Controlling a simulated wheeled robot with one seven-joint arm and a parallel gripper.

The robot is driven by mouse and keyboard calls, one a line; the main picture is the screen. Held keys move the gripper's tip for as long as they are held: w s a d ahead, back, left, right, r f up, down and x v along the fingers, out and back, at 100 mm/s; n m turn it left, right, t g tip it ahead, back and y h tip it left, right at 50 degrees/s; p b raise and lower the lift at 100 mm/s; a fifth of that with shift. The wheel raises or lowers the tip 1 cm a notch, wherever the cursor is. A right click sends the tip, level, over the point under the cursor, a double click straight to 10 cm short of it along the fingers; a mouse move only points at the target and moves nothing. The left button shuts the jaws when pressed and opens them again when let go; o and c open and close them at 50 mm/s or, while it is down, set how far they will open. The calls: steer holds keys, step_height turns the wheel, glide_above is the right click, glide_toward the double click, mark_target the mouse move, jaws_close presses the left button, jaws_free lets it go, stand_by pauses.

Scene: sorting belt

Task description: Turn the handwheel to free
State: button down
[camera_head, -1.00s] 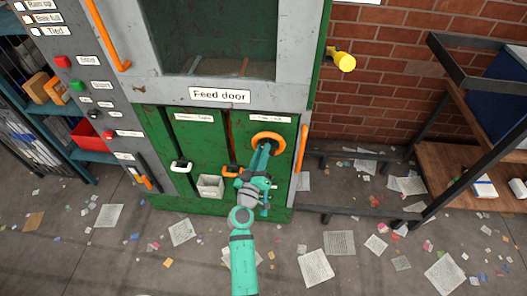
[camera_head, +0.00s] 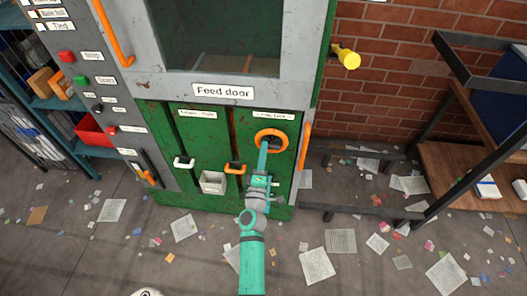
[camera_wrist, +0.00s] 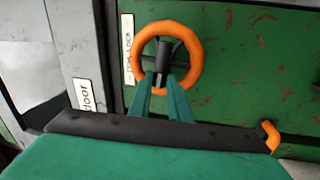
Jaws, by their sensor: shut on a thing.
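The orange handwheel (camera_head: 286,140) is a ring on the right green lower panel of the machine, under a small label. In the wrist view, the handwheel (camera_wrist: 197,55) faces me with a dark hub and spoke in its middle. My gripper (camera_head: 264,150) reaches it from below with teal fingers. In the wrist view, my gripper (camera_wrist: 163,88) has one finger on each side of the wheel's lower rim by the dark spoke, shut on it. The fingers hide part of the lower rim.
The feed door label (camera_head: 223,91) is above. Orange handles stand beside the wheel: a long vertical one (camera_head: 303,146) at right and a small one (camera_head: 235,168) at left. A white-grey bin (camera_head: 213,183) hangs lower left. Paper scraps litter the floor.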

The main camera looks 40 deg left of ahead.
steer(key=shift+f+n, duration=0.25)
steer(key=shift+n, duration=0.55)
steer(key=c, duration=1.6)
jaws_free()
steer(key=shift+c, duration=0.2)
steer(key=shift+r, duration=0.1)
steer(key=v, duration=1.1)
steer(key=shift+w+d, duration=0.1)
steer(key=shift+w, duration=0.05)
